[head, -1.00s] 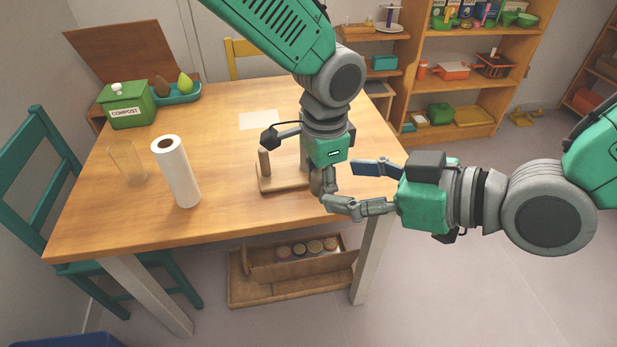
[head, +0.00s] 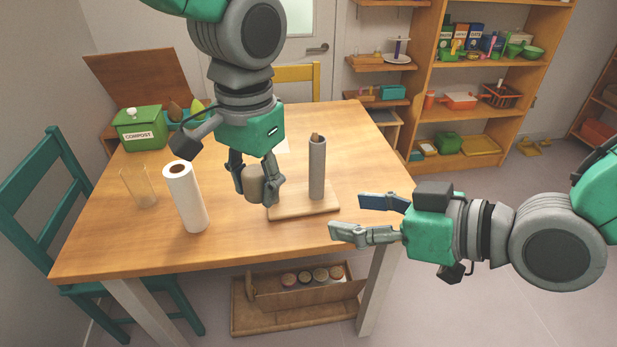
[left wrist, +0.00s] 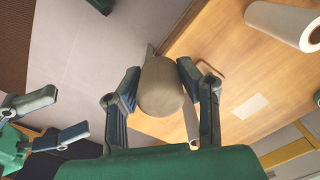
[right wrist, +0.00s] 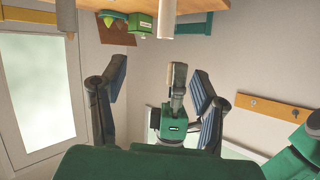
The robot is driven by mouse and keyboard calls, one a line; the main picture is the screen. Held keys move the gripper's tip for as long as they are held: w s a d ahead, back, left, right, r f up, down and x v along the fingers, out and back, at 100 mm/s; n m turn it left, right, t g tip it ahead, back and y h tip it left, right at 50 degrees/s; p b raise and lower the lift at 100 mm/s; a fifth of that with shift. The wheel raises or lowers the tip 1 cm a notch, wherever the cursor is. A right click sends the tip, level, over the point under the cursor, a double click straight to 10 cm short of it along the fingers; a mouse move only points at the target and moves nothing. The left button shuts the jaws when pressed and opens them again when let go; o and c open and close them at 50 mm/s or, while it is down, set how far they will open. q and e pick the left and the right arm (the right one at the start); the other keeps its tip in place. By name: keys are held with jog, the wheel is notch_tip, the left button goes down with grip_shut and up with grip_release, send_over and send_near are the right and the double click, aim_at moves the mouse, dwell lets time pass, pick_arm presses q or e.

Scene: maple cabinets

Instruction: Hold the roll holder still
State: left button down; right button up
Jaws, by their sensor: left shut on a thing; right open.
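The roll holder's wooden base (head: 320,208) lies on the table, with an upright grey tube (head: 317,168) around its dowel; the dowel's wooden tip shows above the tube. My left gripper (head: 255,183) is at the base's left end, shut on a rounded beige knob (head: 254,188). The knob also shows between the fingers in the left wrist view (left wrist: 160,87). I cannot tell whether it touches the base. The short post seen earlier at that end is hidden. My right gripper (head: 350,217) is open and empty, right of the base, near the table's right edge.
A white paper roll (head: 186,198) and a clear glass (head: 139,188) stand on the table's left. A green compost bin (head: 140,130) is behind them. A crate of jars (head: 308,285) is under the table. The table's front strip is clear.

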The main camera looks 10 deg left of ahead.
jog(key=m, duration=0.5)
pick_arm(q)
jog(key=shift+d, duration=0.1)
pick_arm(e)
jog(key=m+g+y, duration=0.1)
jog(key=m+g, duration=0.2)
jog(key=m, duration=2.3)
send_near(262, 180)
jog(key=w+d, duration=0.1)
jog(key=shift+m, duration=0.4)
jog(key=x, duration=1.2)
jog(key=shift+w+f, duration=0.15)
jog(key=shift+f, duration=0.2)
jog(key=shift+d, duration=0.1)
